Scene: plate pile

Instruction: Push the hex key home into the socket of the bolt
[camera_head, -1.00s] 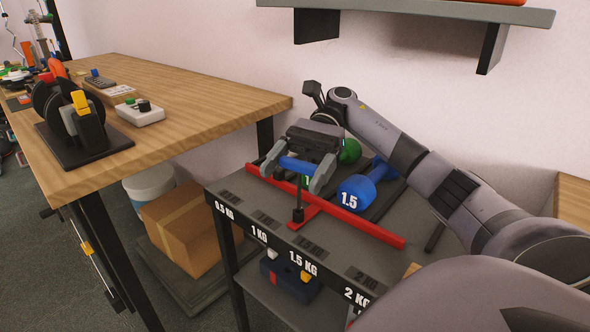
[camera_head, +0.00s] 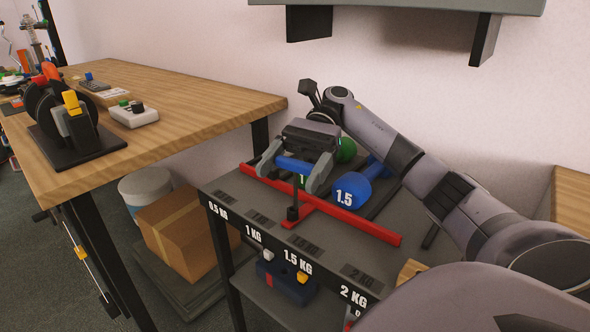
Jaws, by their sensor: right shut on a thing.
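My right gripper (camera_head: 294,172) is shut on the blue handle (camera_head: 297,165) of the hex key, over the weight rack. The handle lies crosswise between the fingers. A thin dark shaft (camera_head: 294,194) runs down from it, close to upright, to a small black piece (camera_head: 292,213), which looks like the bolt head, by the red bars (camera_head: 345,219). Whether the tip is in the socket, and how deep, is too small to tell. My left gripper is not in view.
The rack top (camera_head: 228,184) holds a blue 1.5 dumbbell (camera_head: 352,190) right of the gripper and a green weight (camera_head: 346,150) behind it. A wooden table (camera_head: 190,96) stands to the left. A wall shelf (camera_head: 400,6) hangs above. A cardboard box (camera_head: 183,236) is below left.

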